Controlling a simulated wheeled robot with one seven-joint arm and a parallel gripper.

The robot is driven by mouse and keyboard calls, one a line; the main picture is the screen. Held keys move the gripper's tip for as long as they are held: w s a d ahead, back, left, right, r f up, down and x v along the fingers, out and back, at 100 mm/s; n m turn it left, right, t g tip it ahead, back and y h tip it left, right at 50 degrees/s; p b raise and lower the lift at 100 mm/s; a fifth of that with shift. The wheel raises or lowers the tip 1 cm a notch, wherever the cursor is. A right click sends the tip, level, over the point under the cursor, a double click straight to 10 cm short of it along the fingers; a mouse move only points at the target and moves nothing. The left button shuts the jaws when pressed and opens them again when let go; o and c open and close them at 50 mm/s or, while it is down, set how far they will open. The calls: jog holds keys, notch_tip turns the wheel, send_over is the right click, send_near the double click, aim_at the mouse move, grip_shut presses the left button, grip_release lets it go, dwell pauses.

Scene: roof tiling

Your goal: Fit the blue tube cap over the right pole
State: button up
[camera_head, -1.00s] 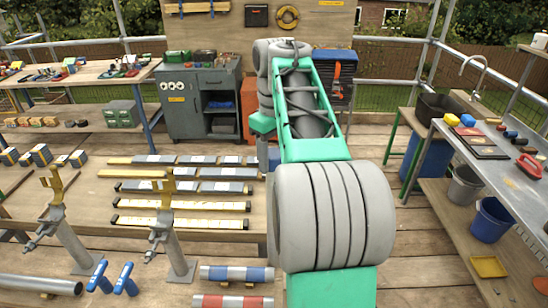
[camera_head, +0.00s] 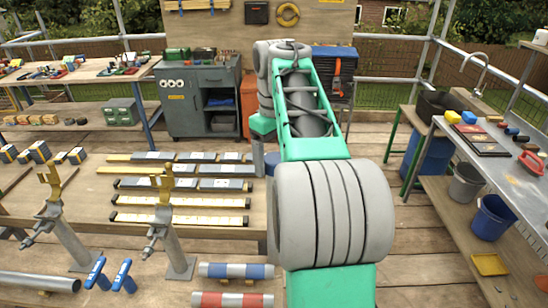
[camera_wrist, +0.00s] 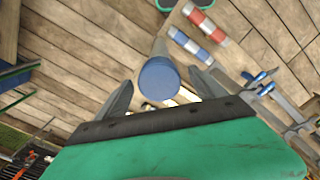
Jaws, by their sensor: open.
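My gripper (camera_wrist: 161,90) is open, with one grey finger on each side of the cap and a visible gap on both sides.
A red-and-white tube (camera_head: 232,299) and a blue-and-white tube (camera_head: 236,271) lie low in the head view. Two stands with yellow tops, one of them the right stand (camera_head: 172,240), are at left. A metal bench (camera_head: 512,185) and a blue bucket (camera_head: 492,220) are at right.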

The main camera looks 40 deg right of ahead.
notch_tip(320, 180, up, 8)
jog(key=p, duration=0.6)
jog(key=shift+f, duration=0.1)
